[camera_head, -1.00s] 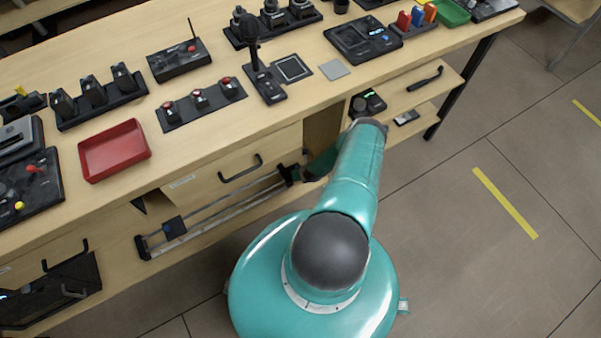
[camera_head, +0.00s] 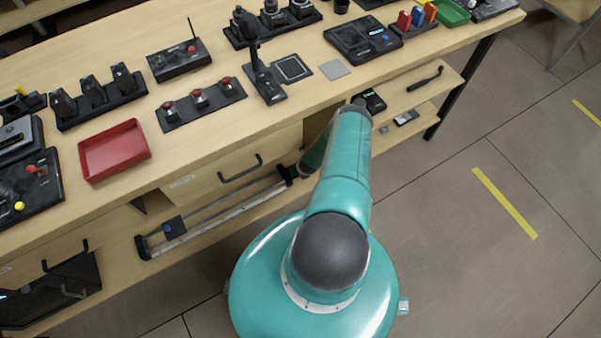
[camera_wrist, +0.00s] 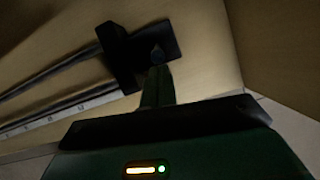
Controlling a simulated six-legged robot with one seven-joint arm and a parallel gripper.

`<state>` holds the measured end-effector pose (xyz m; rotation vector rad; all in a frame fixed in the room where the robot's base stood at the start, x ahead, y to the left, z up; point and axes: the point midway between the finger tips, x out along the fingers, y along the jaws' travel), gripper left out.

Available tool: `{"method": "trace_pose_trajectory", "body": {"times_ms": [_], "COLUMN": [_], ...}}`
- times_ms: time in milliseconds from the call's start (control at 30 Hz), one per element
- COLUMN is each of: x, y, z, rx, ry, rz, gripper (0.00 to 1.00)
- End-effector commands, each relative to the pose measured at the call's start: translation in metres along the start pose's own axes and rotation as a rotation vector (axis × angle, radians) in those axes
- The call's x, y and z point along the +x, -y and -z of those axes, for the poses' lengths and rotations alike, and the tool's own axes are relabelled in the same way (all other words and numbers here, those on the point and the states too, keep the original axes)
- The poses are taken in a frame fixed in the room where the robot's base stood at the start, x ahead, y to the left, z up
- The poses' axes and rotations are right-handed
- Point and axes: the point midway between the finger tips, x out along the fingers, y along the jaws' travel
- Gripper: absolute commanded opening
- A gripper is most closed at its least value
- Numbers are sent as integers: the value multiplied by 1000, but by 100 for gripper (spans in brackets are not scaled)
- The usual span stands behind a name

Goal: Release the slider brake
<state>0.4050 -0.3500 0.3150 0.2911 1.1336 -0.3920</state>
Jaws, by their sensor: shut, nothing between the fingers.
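The slider is a pair of long rails (camera_head: 225,209) along the front of the bench, below the drawer. A dark carriage (camera_head: 174,228) with a bluish face sits near its left end. In the head view, my arm partly hides the slider's right end, and the brake cannot be made out apart from the block.
A drawer with a dark handle (camera_head: 240,168) lies directly above the rails. An open shelf (camera_head: 415,98) is to the right. The bench top holds a red tray (camera_head: 114,150) and a panel with red buttons (camera_head: 201,103). The floor at right is clear.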

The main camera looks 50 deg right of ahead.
Motion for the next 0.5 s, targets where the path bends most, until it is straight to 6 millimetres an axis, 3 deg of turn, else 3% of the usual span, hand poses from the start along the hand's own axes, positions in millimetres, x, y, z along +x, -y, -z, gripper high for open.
{"method": "trace_pose_trajectory", "body": {"times_ms": [500], "x": [-2], "y": [-2], "z": [-23], "rx": [0], "ry": [-1], "rz": [3], "gripper": [0]}}
